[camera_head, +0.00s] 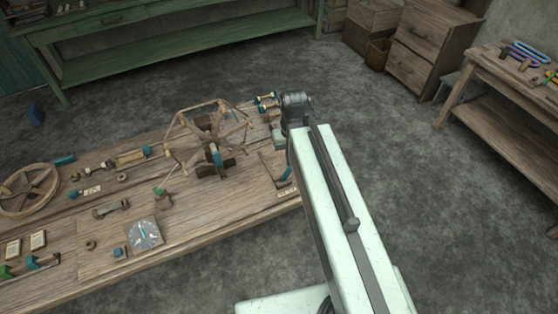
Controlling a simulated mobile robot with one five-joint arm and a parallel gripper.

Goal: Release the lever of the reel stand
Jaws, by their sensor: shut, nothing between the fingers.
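The reel stand (206,122) is a wooden spoked reel on a dark base near the right part of the workbench. A short teal-ended piece (217,158) shows upright at the front of the stand and looks like its lever; its exact setting is too small to tell. My gripper (278,138) is at the end of my pale arm, to the right of the reel, over the bench's right end. It is shut and empty, apart from the teal-ended piece. Its fingertips are small and partly hidden by my wrist.
The bench (235,218) also holds a spoked wheel (28,190), a clear-topped plate (145,235), small tools and a thin rod with a teal piece (286,174) near my arm. A green shelf (180,50) stands behind. A side table (510,110) is at right. Grey floor lies between.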

